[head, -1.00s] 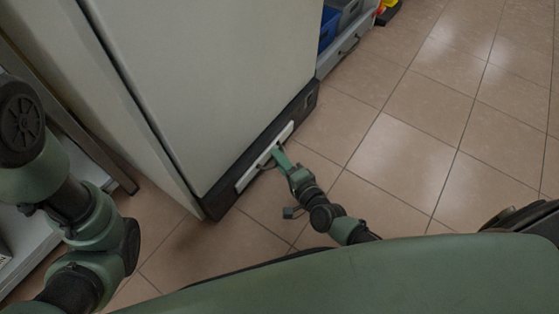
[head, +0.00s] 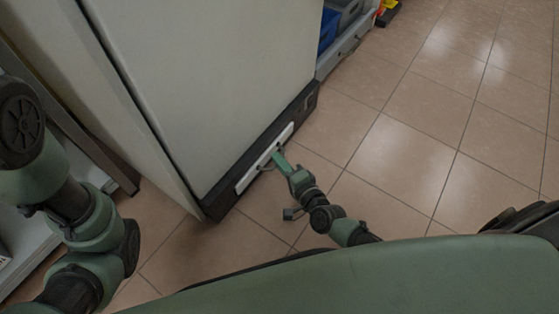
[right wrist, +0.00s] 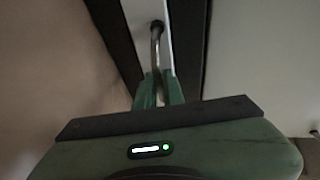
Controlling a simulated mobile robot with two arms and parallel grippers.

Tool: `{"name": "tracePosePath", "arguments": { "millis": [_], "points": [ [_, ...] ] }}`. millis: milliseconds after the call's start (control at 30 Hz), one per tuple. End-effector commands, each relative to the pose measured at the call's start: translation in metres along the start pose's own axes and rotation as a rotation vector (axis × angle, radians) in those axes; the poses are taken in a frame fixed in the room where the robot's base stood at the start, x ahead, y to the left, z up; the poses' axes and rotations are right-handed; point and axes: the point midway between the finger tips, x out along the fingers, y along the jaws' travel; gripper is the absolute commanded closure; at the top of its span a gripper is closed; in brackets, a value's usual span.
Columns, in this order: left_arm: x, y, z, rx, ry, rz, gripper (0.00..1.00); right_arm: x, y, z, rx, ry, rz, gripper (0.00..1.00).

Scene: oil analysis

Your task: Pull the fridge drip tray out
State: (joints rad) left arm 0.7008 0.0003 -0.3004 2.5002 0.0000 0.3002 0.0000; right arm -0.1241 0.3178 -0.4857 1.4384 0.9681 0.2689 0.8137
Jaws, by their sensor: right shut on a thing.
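The fridge (head: 220,70) is a tall pale cabinet with a dark base (head: 215,203). The drip tray (head: 246,180) shows as a white front strip low in that base. It has a thin dark metal handle, seen in the right wrist view (right wrist: 156,42). My right gripper (head: 274,157) is at the strip, with its fingers shut on the handle; it also shows in the right wrist view (right wrist: 159,88). The tray front looks about flush with the base. My left arm shows at the left edge; its gripper is out of frame.
Open tiled floor (head: 410,150) lies in front and to the right of the fridge. A drawer unit (head: 340,50) with a blue bin (head: 328,27) stands beyond the fridge. A shelf (head: 98,170) is close on the left.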

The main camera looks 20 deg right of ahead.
Motion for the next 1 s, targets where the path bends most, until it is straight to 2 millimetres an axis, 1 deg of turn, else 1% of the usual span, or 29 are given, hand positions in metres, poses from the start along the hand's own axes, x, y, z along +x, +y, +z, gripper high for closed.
{"name": "tracePosePath", "arguments": {
  "millis": [767, 867, 1000],
  "points": [
    [0.0, 0.0, 0.0, 0.001, -0.001, 0.0, 0.64, -0.001, 0.001, 0.0, 0.0, -0.001, 0.002, 1.0],
    [0.001, 0.0, 0.001, 0.001, -0.001, 0.0, 0.64, -0.005, 0.002, -0.001, 0.0, -0.001, 0.003, 1.0],
    [0.003, -0.001, 0.001, 0.001, -0.001, 0.0, 0.64, -0.022, 0.006, -0.008, -0.003, -0.002, 0.005, 1.0]
  ]
}}
